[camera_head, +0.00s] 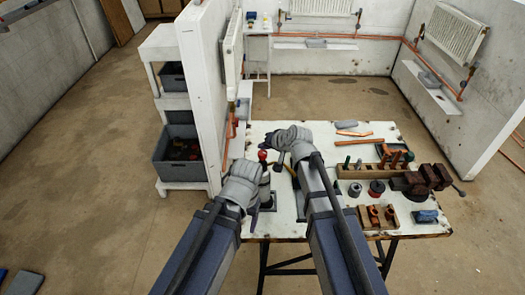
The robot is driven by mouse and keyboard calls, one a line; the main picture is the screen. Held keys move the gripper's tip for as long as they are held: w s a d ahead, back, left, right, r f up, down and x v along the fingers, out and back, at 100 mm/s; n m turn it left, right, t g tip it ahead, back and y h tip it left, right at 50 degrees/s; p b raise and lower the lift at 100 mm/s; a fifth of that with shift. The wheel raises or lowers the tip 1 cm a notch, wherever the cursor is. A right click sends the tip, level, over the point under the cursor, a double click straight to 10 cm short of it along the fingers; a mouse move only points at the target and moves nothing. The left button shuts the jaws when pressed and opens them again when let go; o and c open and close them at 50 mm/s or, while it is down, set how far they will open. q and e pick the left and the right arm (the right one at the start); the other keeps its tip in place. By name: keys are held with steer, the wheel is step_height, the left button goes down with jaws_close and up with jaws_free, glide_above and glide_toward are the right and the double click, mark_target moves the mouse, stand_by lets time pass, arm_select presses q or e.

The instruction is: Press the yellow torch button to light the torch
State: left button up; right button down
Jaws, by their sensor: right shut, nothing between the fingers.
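My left gripper (264,184) is at the left part of the white workbench, beside a small red-topped item (262,156); its fingers are small and partly hidden, so I cannot tell open or shut. My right gripper (283,163) is shut and empty, pointing down over the bench just right of the red-topped item. I cannot make out the torch or its yellow button; my wrists and arms cover much of this part of the bench.
The white workbench (321,133) carries a wooden tool rack (370,171), a dark red vise (428,180), round spools (376,188) and a blue item (425,216) on the right. A white partition (203,80) and shelf with grey bins (176,172) stand close on the left.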

steer(key=shift+f, duration=0.25)
steer(key=shift+r, duration=0.15)
stand_by(0.4)
steer(key=shift+r+p, duration=0.65)
steer(key=shift+r, duration=0.1)
step_height(320, 180, up, 5)
steer(key=p, duration=0.5)
stand_by(0.5)
